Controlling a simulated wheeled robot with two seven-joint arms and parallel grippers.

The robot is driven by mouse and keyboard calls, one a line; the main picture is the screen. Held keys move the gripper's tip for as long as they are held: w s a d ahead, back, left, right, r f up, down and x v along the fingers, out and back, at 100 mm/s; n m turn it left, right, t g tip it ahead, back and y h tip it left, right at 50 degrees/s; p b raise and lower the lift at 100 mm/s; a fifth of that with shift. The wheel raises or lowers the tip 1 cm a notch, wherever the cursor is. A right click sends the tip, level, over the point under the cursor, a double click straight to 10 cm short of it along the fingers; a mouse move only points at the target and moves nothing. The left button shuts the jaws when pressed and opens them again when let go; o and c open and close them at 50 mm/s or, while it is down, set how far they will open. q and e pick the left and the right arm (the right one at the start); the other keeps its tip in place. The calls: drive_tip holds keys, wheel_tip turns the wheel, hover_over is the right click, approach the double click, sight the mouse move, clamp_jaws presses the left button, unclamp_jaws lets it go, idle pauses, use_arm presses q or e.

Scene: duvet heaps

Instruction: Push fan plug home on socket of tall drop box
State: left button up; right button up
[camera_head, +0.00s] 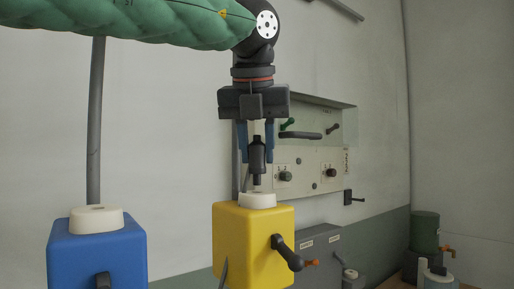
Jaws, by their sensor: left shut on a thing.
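My left gripper (256,157) points straight down, with its two blue fingers on either side of a black plug (257,155). It is shut on the plug, which hangs upright. The plug's lower tip is just above the white socket (258,200) on top of the yellow box (229,240); a small gap seems to show between them. A blue box (120,255) with a similar white socket (96,219) stands at the left. I cannot tell from the picture which box is the tall drop box. My right gripper is out of view.
A black lever (287,252) sticks out from the yellow box's right side. Behind is a wall panel (310,160) with knobs and handles. A green canister (425,232) stands at far right.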

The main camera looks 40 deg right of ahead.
sight(257, 165)
use_arm(q)
drive_tip(key=shift+b, duration=0.65)
idle(0.7)
drive_tip(key=shift+f+b, duration=1.6)
drive_tip(key=shift+b, duration=0.05)
drive_tip(key=o, duration=1)
drive_tip(key=shift+r, duration=0.1)
drive_tip(key=shift+o, duration=0.2)
drive_tip(key=shift+s+a+r, duration=0.1)
drive_tip(key=shift+a+r, duration=0.05)
drive_tip(key=shift+r, duration=0.3)
drive_tip(key=shift+b+v, duration=1.05)
drive_tip(key=shift+v, duration=2.35)
